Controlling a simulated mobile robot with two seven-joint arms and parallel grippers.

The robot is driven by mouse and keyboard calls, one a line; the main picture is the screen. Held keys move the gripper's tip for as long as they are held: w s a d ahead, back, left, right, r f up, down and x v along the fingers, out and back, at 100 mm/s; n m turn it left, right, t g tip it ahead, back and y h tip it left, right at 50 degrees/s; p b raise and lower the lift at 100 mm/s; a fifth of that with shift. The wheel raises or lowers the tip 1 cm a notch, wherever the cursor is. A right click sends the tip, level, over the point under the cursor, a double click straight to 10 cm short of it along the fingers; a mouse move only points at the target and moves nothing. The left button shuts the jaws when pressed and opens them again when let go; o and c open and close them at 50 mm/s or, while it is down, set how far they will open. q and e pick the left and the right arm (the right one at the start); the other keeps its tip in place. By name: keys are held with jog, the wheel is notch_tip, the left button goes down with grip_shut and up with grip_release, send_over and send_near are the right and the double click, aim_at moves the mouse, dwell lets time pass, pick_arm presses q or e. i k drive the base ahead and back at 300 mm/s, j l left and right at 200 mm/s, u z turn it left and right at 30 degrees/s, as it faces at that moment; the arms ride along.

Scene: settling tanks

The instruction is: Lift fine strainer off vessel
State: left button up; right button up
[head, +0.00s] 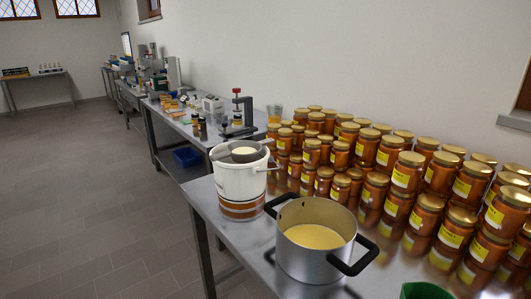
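A white bucket (236,184) with an amber-brown band near its base stands on the steel table, near its left edge. What looks like the fine strainer, a round piece with a grey middle (244,154), sits across the bucket's top. Its mesh is too small to make out, and the inside of the bucket is hidden. Neither of my grippers is in the head view.
A steel pot (300,262) with black handles and pale yellow contents stands close in front of the bucket. Many stacked amber jars (407,170) crowd the right side. A green object (425,291) is at the bottom edge. The tiled floor (90,200) at left is clear.

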aim_at(242, 152)
jog(key=j+z, duration=0.1)
jog(key=z, duration=0.3)
jog(key=i+j+z, duration=0.1)
jog(key=z, duration=0.3)
jog(key=j+z, duration=0.2)
jog(key=z, duration=0.2)
jog(key=j+z, duration=0.3)
jog(key=k+j+z, duration=0.15)
jog(key=j+z, duration=0.15)
jog(key=j, duration=0.2)
jog(key=k+j+z, duration=0.1)
jog(key=j, duration=0.2)
jog(key=j+z, duration=0.1)
jog(key=j, duration=0.2)
jog(key=k+j+z, duration=0.1)
jog(key=j, duration=0.2)
jog(key=k+j, duration=0.15)
jog(key=j, duration=0.25)
jog(key=k+j, duration=0.2)
jog(key=j, duration=0.15)
jog(key=k+j, duration=0.15)
jog(key=j, duration=0.25)
